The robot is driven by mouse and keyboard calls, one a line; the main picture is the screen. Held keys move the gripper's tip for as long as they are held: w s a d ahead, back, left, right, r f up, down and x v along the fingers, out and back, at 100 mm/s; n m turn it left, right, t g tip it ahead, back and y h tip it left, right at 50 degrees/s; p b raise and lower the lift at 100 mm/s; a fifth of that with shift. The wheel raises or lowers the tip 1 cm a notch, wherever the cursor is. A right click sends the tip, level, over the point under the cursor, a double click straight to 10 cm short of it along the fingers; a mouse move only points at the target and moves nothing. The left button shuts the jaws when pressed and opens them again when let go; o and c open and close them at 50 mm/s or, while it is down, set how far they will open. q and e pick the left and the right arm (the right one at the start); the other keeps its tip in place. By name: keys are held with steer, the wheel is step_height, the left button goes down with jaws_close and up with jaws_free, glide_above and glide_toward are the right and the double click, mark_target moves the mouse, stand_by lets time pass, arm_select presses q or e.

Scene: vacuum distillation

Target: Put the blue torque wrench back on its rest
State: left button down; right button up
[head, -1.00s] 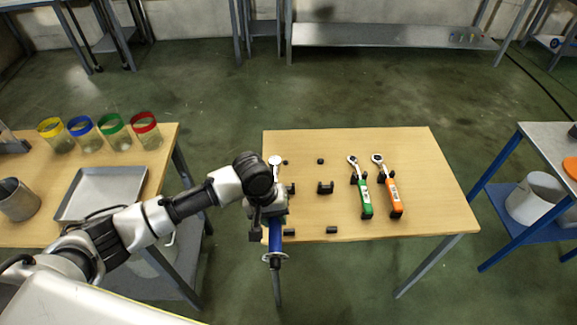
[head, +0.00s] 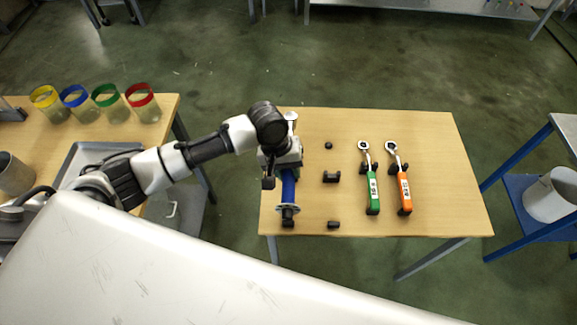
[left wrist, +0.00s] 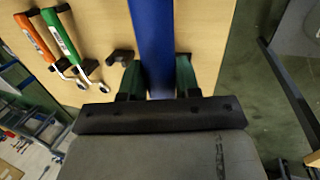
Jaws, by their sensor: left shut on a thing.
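The blue torque wrench (head: 288,187) is in my left gripper (head: 284,168), over the left part of the middle table. Its silver head (head: 291,116) points to the far side and a round disc shows at its near end. In the left wrist view the blue handle (left wrist: 152,45) runs between the two green-lined fingers (left wrist: 157,80), which are shut on it. A row of black rest blocks (head: 331,177) stands empty just right of the wrench. Whether the wrench touches anything below is hidden by the gripper. My right gripper is not in view.
A green wrench (head: 373,192) and an orange wrench (head: 404,190) lie on rests to the right. The table (head: 440,150) is bare at its right side. Colour-rimmed jars (head: 140,103) and a metal tray (head: 75,165) are on the left table.

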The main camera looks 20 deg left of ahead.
arm_select(q)
steer(key=shift+w+r, duration=0.1)
steer(key=shift+r, duration=0.05)
steer(key=shift+d+p, duration=0.1)
steer(key=shift+p, duration=0.3)
steer(key=shift+f, duration=0.8)
steer(key=shift+f+b, duration=0.65)
steer(key=shift+f, duration=0.85)
steer(key=shift+f+b, duration=0.35)
steer(key=shift+f, duration=0.45)
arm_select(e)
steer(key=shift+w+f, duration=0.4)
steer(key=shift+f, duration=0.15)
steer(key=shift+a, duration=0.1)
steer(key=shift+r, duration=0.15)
arm_select(q)
steer(key=shift+p, duration=0.55)
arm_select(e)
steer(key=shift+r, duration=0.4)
